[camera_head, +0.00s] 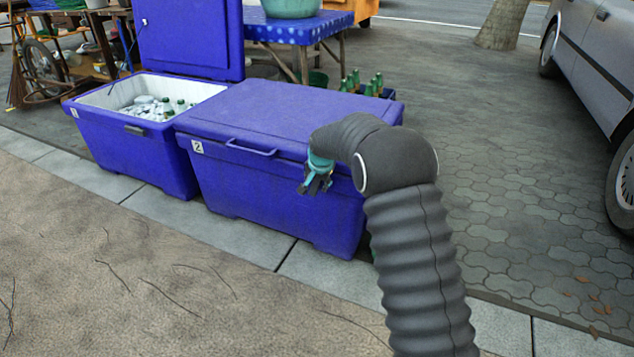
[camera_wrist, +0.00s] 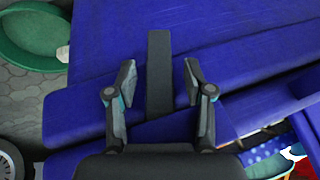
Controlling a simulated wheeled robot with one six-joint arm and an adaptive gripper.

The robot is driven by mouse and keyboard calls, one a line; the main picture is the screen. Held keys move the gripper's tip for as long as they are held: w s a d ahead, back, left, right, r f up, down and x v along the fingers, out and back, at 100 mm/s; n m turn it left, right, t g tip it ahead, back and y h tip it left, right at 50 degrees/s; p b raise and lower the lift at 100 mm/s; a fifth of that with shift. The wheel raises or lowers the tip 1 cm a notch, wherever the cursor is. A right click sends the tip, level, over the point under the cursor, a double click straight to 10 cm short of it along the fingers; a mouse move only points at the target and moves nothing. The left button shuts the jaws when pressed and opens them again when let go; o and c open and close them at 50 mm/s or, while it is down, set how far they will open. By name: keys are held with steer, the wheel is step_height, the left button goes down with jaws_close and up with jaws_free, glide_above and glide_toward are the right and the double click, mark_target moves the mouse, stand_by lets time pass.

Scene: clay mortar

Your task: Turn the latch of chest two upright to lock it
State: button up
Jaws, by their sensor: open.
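Chest two (camera_head: 265,190) is a closed blue cooler box with a "2" label at its front left corner and a handle bar on its lid. My gripper (camera_head: 317,187) hangs at the right part of its front face. In the wrist view my gripper (camera_wrist: 160,82) is open, its two fingers apart. A flat dark bar, seemingly the latch (camera_wrist: 158,70), shows between the fingers against the blue chest (camera_wrist: 230,50). It runs upright in that picture, with a gap to each finger; I cannot tell its depth. In the head view my gripper and arm hide the latch.
Chest one (camera_head: 130,165) stands open at left, holding ice and bottles. Behind are a table with a spotted blue cloth (camera_head: 295,25) and a crate of green bottles (camera_head: 365,88). A grey car (camera_head: 590,80) stands at right.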

jaws_close()
steer(key=shift+r+p, duration=0.1)
steer(key=shift+p, duration=0.25)
steer(key=shift+a+r+h+p, duration=0.1)
steer(key=shift+h+p, duration=0.2)
steer(key=shift+p, duration=0.15)
steer(key=shift+g+h+p, duration=0.3)
steer(key=shift+h+p, duration=0.1)
steer(key=shift+f+n+g+h+p, duration=0.25)
steer(key=shift+h+p, duration=0.3)
steer(key=shift+h, duration=0.45)
jaws_free()
